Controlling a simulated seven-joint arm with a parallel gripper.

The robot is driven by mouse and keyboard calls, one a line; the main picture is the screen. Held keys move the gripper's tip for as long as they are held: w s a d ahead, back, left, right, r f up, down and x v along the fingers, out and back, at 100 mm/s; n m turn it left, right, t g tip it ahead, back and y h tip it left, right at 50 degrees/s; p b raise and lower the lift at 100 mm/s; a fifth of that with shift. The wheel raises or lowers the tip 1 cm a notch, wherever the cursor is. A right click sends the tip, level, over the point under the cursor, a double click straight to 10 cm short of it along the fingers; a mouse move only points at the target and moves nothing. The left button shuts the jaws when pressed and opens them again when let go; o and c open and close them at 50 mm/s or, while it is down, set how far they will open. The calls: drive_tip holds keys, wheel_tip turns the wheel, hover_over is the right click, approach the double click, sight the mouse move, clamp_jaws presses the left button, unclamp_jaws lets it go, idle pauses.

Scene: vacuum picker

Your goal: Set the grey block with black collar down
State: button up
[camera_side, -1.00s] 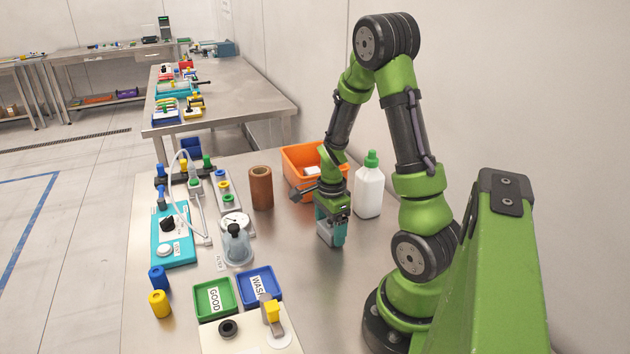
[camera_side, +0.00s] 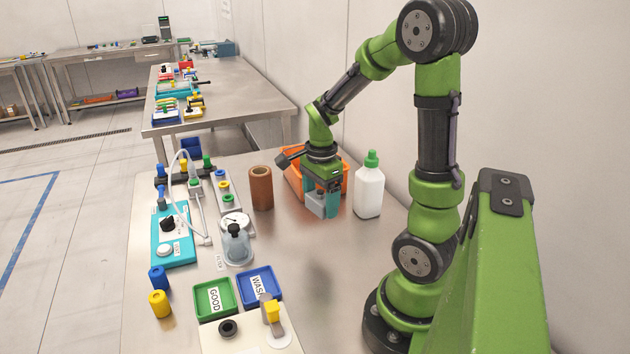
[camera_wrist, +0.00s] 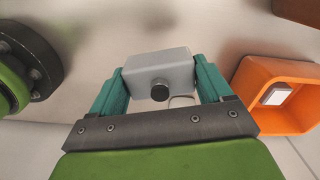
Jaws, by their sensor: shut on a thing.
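The grey block (camera_wrist: 158,68) is between the two teal fingers of my gripper (camera_wrist: 160,85) in the wrist view. A dark round piece, which looks like its black collar, shows on the side facing the camera. In the side view my gripper (camera_side: 322,204) is shut on the grey block (camera_side: 315,204), just in front of the orange bin (camera_side: 292,180). The block is partly hidden by the fingers there. I cannot tell whether its underside touches the table.
A white bottle with a green cap (camera_side: 369,190) stands close to the right of my gripper. A brown cylinder (camera_side: 261,188) stands to the left. Green (camera_side: 213,298) and blue (camera_side: 261,285) trays lie nearer the camera.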

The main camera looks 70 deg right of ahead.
sight(296, 273)
drive_tip(key=a+f+n, duration=0.1)
drive_tip(key=a+n, duration=0.1)
drive_tip(key=a, duration=0.1)
drive_tip(key=a+f+n, duration=0.2)
drive_tip(key=a, duration=0.2)
drive_tip(key=w+a+f+n, duration=0.1)
drive_tip(key=a+f+n, duration=0.1)
drive_tip(key=a, duration=0.2)
drive_tip(key=shift+a+f, duration=0.15)
drive_tip(key=shift+a, duration=0.05)
drive_tip(key=shift+w+f, duration=0.1)
drive_tip(key=shift+f, duration=2.15)
drive_tip(key=shift+f, duration=0.1)
drive_tip(key=o, duration=0.8)
